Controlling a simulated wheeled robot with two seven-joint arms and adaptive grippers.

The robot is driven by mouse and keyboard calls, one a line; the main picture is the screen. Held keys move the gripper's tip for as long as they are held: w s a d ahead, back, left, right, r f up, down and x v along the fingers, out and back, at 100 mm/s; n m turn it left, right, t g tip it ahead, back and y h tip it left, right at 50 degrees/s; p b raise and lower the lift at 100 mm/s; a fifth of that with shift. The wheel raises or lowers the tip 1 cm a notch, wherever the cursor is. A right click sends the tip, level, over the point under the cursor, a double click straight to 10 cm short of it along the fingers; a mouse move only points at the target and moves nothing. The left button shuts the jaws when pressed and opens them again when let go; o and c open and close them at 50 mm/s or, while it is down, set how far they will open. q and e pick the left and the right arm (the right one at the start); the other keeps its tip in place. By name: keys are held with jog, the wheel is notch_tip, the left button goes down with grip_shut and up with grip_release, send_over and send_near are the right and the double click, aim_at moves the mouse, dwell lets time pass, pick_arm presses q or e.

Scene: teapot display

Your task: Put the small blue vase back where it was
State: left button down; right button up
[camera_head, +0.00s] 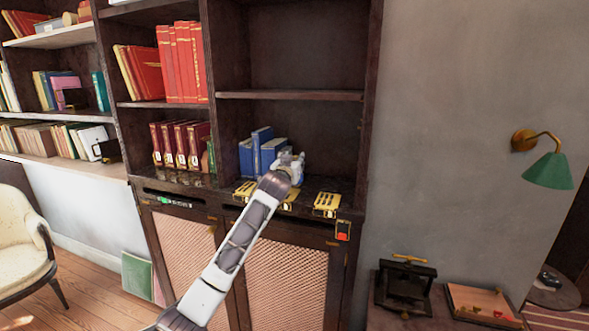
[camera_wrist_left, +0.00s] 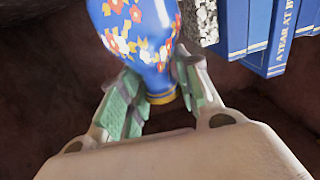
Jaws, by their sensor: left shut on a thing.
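The small blue vase (camera_wrist_left: 140,35) has red, white and yellow flowers and a gold band at one end. It is between the green-padded fingers of my left gripper (camera_wrist_left: 158,92) in the left wrist view, and the fingers are shut on it near the banded end. In the head view my left gripper (camera_head: 289,163) reaches into the lower right shelf compartment, just right of the blue books. The vase cannot be made out clearly there. I cannot tell whether it touches the shelf. My right gripper is in neither view.
Blue books (camera_head: 262,150) stand left of the gripper; they also show in the left wrist view (camera_wrist_left: 250,25), beside a speckled block (camera_wrist_left: 199,22). Yellow items (camera_head: 326,203) line the shelf's front edge. A shelf board (camera_head: 290,95) lies above and a side wall (camera_head: 362,120) to the right.

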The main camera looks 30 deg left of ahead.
pick_arm(q)
jog(key=shift+f, duration=1.3)
jog(key=shift+f, duration=0.15)
jog(key=c, duration=1)
grip_release()
jog(key=shift+c, duration=0.2)
jog(key=shift+b+v, duration=0.5)
jog(key=shift+v, duration=2.25)
jog(key=b+v, duration=0.1)
jog(key=v, duration=0.5)
jog(key=shift+s, duration=0.25)
